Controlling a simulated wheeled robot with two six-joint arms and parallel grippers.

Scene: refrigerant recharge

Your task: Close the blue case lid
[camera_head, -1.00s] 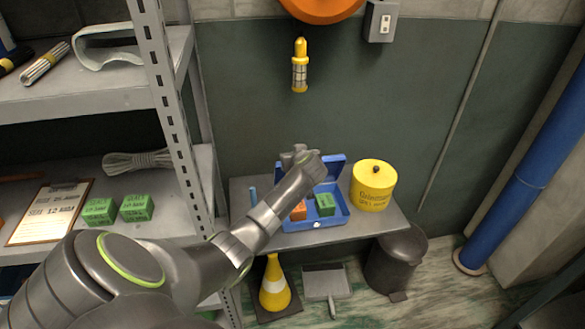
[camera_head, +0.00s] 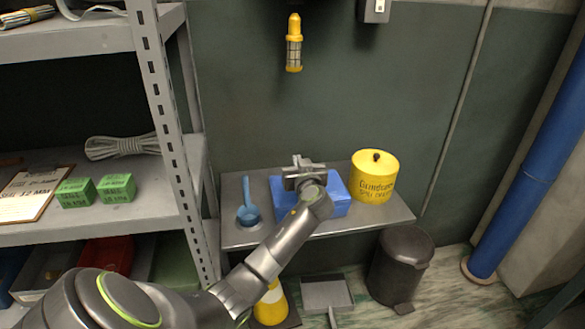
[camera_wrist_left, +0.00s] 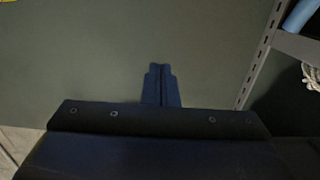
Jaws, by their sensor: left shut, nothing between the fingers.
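The blue case (camera_head: 338,199) sits on the small grey table against the wall. Its lid lies down over the box, and no contents show. My wrist covers part of its top, so I cannot tell whether a thin gap is left. My left gripper (camera_head: 303,164) is over the back of the case in the head view; whether it touches the lid is hidden. In the left wrist view its fingers (camera_wrist_left: 161,86) are together and empty, in front of the dark wall. My right gripper is not in view.
A yellow lidded tin (camera_head: 374,178) stands close to the right of the case. A metal shelf (camera_head: 162,100) rises at the left, and a dark bin (camera_head: 400,265) stands below right.

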